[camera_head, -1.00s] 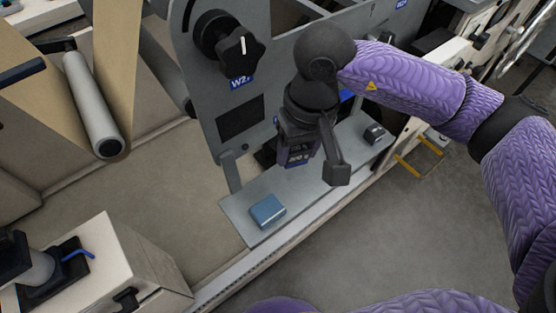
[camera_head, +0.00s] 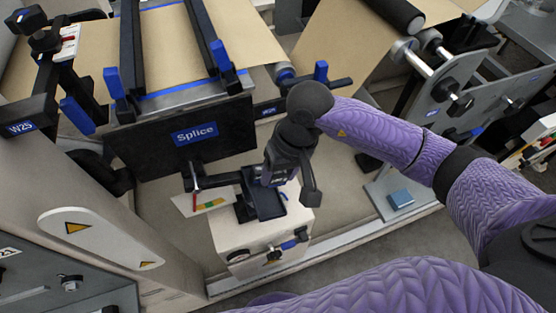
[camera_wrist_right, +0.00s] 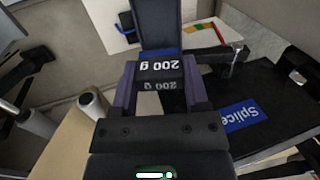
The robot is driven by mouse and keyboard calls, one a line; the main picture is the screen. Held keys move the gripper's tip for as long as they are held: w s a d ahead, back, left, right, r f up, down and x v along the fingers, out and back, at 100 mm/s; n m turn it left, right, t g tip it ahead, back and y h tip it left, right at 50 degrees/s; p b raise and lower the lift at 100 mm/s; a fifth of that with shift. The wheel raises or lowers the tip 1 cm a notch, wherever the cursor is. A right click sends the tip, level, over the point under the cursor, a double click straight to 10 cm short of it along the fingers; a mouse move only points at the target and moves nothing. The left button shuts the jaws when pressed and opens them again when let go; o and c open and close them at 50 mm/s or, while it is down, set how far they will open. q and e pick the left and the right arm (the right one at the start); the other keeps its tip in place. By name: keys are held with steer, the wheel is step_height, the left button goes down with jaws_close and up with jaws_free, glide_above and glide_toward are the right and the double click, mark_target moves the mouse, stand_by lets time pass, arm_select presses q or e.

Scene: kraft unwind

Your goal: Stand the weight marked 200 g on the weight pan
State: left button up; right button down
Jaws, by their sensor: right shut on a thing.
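The weight marked 200 g (camera_wrist_right: 160,70) is dark with white lettering. In the right wrist view it sits between the two fingers of my right gripper (camera_wrist_right: 161,80), which is shut on it. In the head view my right gripper (camera_head: 275,178) is above the white cabinet, over a black tray (camera_head: 266,207) that looks like the weight pan. The gripper hides part of the tray, and I cannot tell the gap between weight and tray. My left gripper is not in view.
A black arm with a red pointer and a coloured scale plate (camera_head: 206,205) stands left of the tray. A blue hook (camera_head: 284,197) is close on its right. The black Splice panel (camera_head: 150,150) is behind. A blue block (camera_head: 400,199) lies on a grey shelf at right.

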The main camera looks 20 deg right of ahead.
mark_target(268, 203)
steer(key=shift+f+b, duration=0.4)
steer(key=shift+f, duration=0.65)
steer(key=b+x, duration=0.4)
steer(key=shift+a+f, duration=0.15)
steer(key=shift+f, duration=0.2)
steer(key=shift+a+f+b, duration=0.15)
steer(key=shift+f+b, duration=0.25)
steer(key=shift+b, duration=0.25)
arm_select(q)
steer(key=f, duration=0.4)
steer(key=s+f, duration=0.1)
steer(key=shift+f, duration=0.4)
arm_select(e)
jaws_free()
steer(key=p+v, duration=0.1)
steer(key=v, duration=0.9)
steer(key=shift+p, duration=0.4)
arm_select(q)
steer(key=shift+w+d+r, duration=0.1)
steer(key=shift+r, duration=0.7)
arm_select(e)
steer(key=shift+s, duration=0.1)
